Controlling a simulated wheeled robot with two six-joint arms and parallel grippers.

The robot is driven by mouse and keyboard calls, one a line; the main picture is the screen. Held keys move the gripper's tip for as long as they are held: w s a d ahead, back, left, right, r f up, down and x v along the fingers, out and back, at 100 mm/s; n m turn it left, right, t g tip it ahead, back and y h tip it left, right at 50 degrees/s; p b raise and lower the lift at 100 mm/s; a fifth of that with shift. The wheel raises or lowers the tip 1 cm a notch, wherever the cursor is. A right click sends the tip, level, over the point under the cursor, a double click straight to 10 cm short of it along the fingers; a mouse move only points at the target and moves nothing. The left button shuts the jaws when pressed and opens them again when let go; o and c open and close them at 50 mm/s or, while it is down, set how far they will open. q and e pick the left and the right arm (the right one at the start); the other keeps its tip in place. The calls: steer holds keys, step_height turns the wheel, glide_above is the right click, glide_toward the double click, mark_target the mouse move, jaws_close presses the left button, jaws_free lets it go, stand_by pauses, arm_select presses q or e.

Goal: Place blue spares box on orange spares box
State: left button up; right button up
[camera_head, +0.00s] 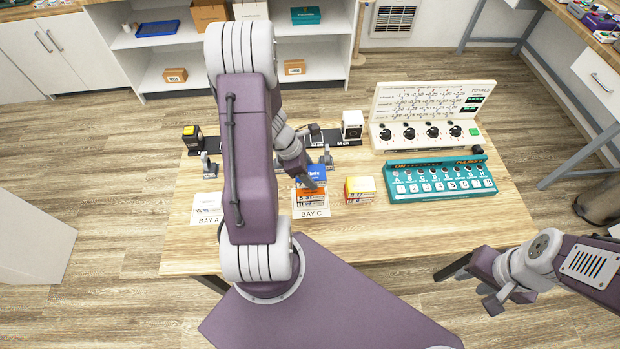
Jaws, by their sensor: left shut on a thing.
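The blue spares box (316,171) is at the top of the pile on the BAY C card (311,212). My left gripper (309,180) is shut on it, reaching down from the upper left and hiding part of its left side. The orange spares box (312,194) shows directly below the blue box, with a further pale, numbered box under it. From this angle I cannot tell whether blue and orange touch. My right gripper (491,294) is off the table's front right, away from the boxes; its jaw gap is not clear.
A yellow and red pile (360,190) stands close to the right of BAY C. A teal keypad panel (441,181) and a white knob panel (430,115) fill the right. The table's front strip is clear.

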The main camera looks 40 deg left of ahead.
arm_select(q)
step_height(320, 180, down, 4)
steer(key=shift+s+r+b, duration=0.15)
steer(key=shift+r+b, duration=0.05)
steer(key=shift+b, duration=0.65)
steer(key=shift+f, duration=0.25)
steer(key=shift+f, duration=0.1)
steer(key=o, duration=1.5)
steer(key=shift+c, duration=0.2)
